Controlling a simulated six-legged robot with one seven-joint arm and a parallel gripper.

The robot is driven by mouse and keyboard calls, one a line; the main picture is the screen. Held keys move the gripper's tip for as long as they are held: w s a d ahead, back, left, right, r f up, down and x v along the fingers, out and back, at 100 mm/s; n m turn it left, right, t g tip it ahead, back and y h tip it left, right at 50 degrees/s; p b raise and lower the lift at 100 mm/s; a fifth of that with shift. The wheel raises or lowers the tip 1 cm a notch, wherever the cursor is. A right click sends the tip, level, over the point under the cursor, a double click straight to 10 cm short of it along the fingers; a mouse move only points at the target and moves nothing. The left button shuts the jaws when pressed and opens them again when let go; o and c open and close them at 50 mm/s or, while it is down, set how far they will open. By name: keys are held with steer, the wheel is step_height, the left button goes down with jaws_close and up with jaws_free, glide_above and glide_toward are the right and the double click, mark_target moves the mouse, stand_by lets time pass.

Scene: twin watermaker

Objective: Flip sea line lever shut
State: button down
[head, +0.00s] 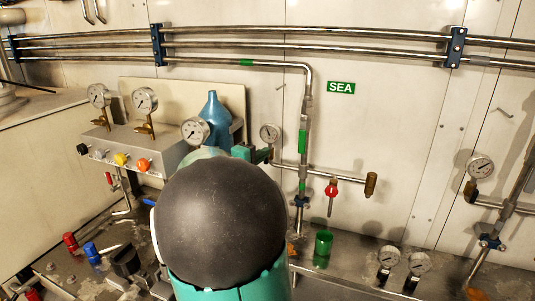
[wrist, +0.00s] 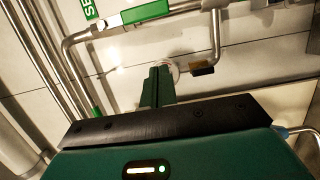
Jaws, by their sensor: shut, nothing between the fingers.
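The SEA sign (head: 341,88) is on the wall, right of a vertical steel pipe with green bands (head: 302,142). A red-topped lever (head: 331,189) sits on the short horizontal branch to the right of that pipe, its stem pointing down. My gripper (head: 262,155) is left of the vertical pipe, near a round gauge (head: 270,133), apart from the red lever in the picture. In the wrist view my gripper (wrist: 158,84) has its green fingers together, with nothing held. The red lever is not visible there; the SEA sign (wrist: 88,9) shows at the top edge.
Long steel pipes (head: 350,36) run along the wall above. A panel with gauges and coloured knobs (head: 125,155) stands at left with a blue bottle (head: 213,115). A green cup (head: 323,246) and loose gauges (head: 418,264) are on the ledge below. A brass fitting (head: 371,184) ends the branch.

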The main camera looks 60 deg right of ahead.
mark_target(302, 135)
steer(key=s+d, duration=0.4)
steer(key=d, duration=0.4)
steer(key=shift+s+d, duration=0.2)
stand_by(0.3)
steer(key=shift+s, duration=0.1)
steer(key=shift+s+f+n, duration=0.1)
steer(key=shift+n, duration=0.2)
